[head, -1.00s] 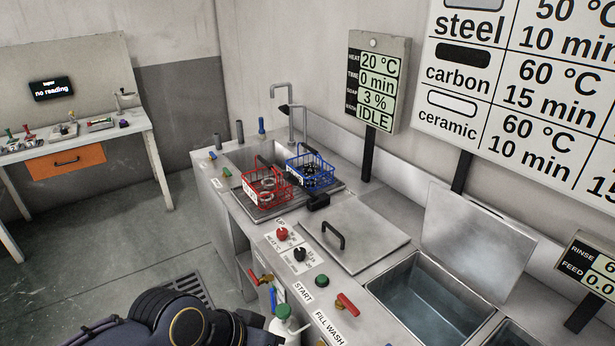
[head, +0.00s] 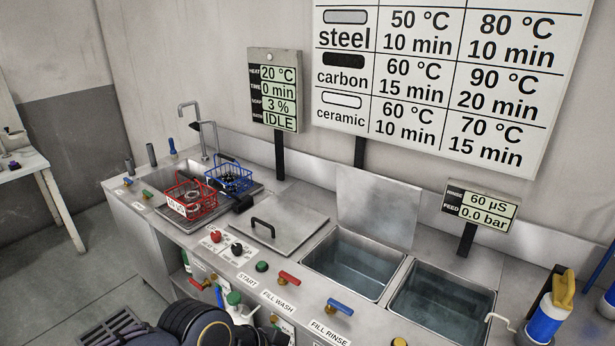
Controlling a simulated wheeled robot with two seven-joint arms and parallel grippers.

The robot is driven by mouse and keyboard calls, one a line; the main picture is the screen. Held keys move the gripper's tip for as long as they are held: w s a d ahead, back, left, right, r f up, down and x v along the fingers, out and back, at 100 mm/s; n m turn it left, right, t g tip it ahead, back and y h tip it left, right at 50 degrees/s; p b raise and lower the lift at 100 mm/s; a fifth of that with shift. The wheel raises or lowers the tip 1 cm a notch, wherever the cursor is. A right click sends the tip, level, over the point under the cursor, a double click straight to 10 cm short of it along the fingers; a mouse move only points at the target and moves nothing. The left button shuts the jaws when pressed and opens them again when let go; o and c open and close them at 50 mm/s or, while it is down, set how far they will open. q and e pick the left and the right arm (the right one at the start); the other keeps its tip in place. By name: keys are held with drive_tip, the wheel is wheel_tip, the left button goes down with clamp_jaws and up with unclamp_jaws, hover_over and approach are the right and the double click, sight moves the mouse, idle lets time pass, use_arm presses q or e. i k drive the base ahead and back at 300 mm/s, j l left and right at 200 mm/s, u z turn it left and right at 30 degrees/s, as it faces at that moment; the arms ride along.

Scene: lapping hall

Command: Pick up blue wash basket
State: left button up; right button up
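The blue wash basket (head: 230,179) is a wire basket with dark parts in it. It stands in the head view at the left end of the steel counter, on the drainer beside the sink. A red wire basket (head: 189,202) with metal rings in it and a white label stands just in front and to the left of it, hiding part of it. A dark part of my own arm shows at the bottom left. Neither gripper is in view.
A steel lid with a black handle (head: 262,222) lies right of the baskets. Two open water tanks (head: 350,262) follow to the right. Knobs, buttons and a red lever (head: 289,278) line the counter front. A tall tap (head: 203,130) rises behind the baskets.

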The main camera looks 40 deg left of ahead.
sight(223, 156)
drive_tip(key=j+z, duration=0.9)
drive_tip(key=k+j+z, duration=0.1)
drive_tip(key=j+z, duration=0.25)
drive_tip(key=z, duration=0.15)
drive_tip(key=k+j, duration=0.2)
drive_tip(key=j, duration=0.3)
drive_tip(key=k+j, duration=0.2)
drive_tip(key=j, duration=0.25)
drive_tip(key=k+j, duration=0.15)
drive_tip(key=j, duration=0.35)
drive_tip(key=k+j, duration=0.2)
drive_tip(key=j, duration=0.3)
drive_tip(key=k+j, duration=0.2)
drive_tip(key=j, duration=0.3)
drive_tip(key=k+j, duration=0.2)
drive_tip(key=j, duration=0.25)
drive_tip(key=k+j, duration=0.2)
drive_tip(key=j, duration=0.3)
drive_tip(key=k+j, duration=0.15)
drive_tip(key=j, duration=0.35)
